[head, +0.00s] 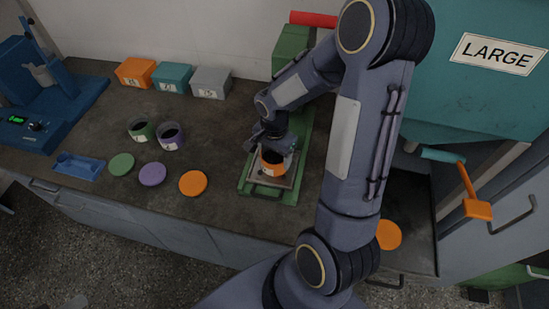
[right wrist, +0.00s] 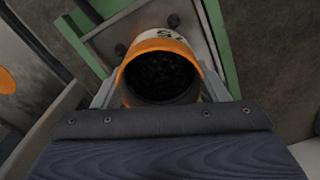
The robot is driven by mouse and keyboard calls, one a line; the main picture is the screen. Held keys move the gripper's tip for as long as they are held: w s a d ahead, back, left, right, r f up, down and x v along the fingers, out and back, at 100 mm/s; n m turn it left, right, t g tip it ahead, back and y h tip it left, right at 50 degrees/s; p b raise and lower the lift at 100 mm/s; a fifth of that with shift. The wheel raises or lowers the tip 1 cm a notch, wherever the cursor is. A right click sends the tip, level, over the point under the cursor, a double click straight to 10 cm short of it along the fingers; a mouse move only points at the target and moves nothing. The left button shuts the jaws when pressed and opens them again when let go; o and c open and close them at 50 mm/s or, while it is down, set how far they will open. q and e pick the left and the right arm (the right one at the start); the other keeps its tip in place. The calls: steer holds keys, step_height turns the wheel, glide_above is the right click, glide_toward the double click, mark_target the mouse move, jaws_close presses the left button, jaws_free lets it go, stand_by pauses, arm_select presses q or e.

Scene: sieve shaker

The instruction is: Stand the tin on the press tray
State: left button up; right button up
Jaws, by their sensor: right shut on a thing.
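An orange tin (head: 271,164) with a white label is over the grey plate of the press tray (head: 262,190), which sits in a green frame. My right gripper (head: 272,148) is shut on the tin and comes at it from behind. In the right wrist view the tin (right wrist: 160,48) is open at the top, with dark grains inside, between the two fingers. The grey tray plate (right wrist: 110,38) and green frame show beyond it. I cannot tell whether the tin's base touches the plate. My left gripper is not in view.
Green and purple tins (head: 171,136) stand left of the press, with green, purple and orange lids (head: 193,183) in front. Orange, teal and grey boxes (head: 211,82) line the wall. A blue machine (head: 40,95) stands far left. A teal unit marked LARGE (head: 470,85) is at right.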

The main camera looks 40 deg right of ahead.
steer(key=shift+r, duration=0.1)
steer(key=shift+f, duration=0.25)
steer(key=o, duration=1.1)
steer(key=shift+r, duration=0.15)
